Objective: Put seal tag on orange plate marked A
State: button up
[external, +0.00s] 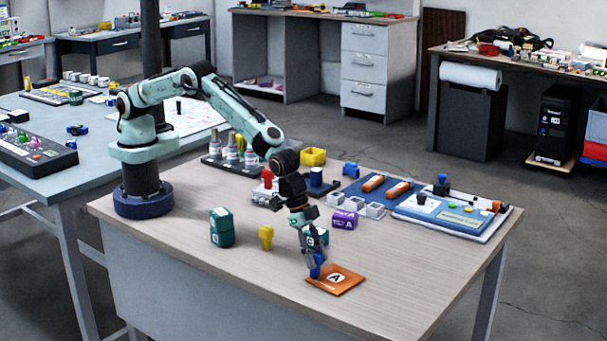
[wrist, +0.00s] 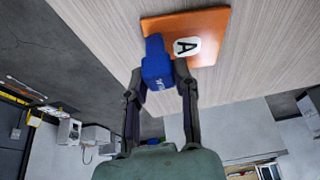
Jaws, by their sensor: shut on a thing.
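The orange plate (external: 350,281) lies flat near the front edge of the table, with a white label marked A. It also shows in the wrist view (wrist: 213,22). My gripper (external: 314,258) points down over the plate's left part in the external view. It is shut on a blue tag (wrist: 158,70), which I take to be the seal tag; it shows between the fingers in the external view (external: 316,271). The tag's lower end is at or just above the plate; I cannot tell if they touch. The white A label is uncovered, beside the tag.
A yellow piece (external: 265,237) and a teal box (external: 221,228) stand left of my gripper. A blue tray (external: 446,213) sits at the right. The table's front edge is close.

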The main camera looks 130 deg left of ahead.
jog(key=shift+f, duration=0.3)
jog(key=o, duration=0.7)
jog(key=shift+o, duration=0.2)
jog(key=s+a+f+v, duration=0.1)
jog(key=s+v, duration=0.2)
jog(key=v, duration=1.6)
jog(key=s+a+r+g, duration=0.1)
jog(key=s+r+g, duration=0.1)
jog(key=s, duration=1.5)
jog(key=s+a+r+n+g, duration=0.1)
jog(key=s+r+g, duration=0.1)
jog(key=s, duration=1.6)
jog(key=shift+a+r+g+y, duration=0.3)
jog(key=shift+g+y, duration=0.1)
